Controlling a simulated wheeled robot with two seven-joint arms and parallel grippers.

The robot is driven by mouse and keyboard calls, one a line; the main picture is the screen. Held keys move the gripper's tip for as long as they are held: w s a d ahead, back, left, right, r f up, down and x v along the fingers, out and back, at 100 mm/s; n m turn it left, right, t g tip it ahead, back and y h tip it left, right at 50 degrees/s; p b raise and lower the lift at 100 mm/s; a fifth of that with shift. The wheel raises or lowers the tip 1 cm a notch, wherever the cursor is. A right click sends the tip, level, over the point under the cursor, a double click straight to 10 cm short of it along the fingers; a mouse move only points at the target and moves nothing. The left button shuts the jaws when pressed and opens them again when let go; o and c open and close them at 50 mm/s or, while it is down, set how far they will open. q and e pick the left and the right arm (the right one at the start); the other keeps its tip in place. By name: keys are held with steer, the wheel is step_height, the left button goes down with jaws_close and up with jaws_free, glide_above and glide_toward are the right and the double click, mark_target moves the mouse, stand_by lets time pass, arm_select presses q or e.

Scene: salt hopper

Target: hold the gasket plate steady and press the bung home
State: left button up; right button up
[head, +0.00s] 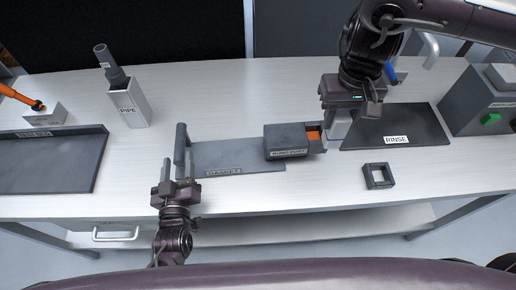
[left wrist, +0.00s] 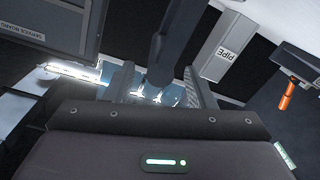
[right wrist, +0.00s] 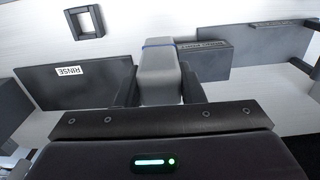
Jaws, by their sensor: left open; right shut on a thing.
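The gasket plate (head: 235,158), a flat dark grey sheet labelled GASKET, lies on the table. A dark upright cylinder (head: 181,143) stands at its left end; I cannot tell if they are joined. My left gripper (head: 177,172) is open at this cylinder, which also shows between its fingers in the left wrist view (left wrist: 168,45). A dark block (head: 284,141) with an orange part (head: 313,131) at its right sits at the plate's right end. My right gripper (head: 349,106) is shut on a light grey piece with a blue line (right wrist: 160,75), probably the bung, right of the block.
A RINSE mat (head: 420,128) lies right of the right gripper, with a square frame (head: 378,176) in front. A PIPE holder (head: 131,104) stands back left, beside a dark tray (head: 50,170). A box with a green button (head: 490,119) is far right.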

mark_target(179, 149)
arm_select(q)
steer(key=shift+w+a+b, duration=0.15)
steer(key=shift+w+b, duration=0.6)
steer(key=shift+w, duration=1.8)
arm_select(e)
steer(key=shift+f, duration=1)
arm_select(q)
jaws_close()
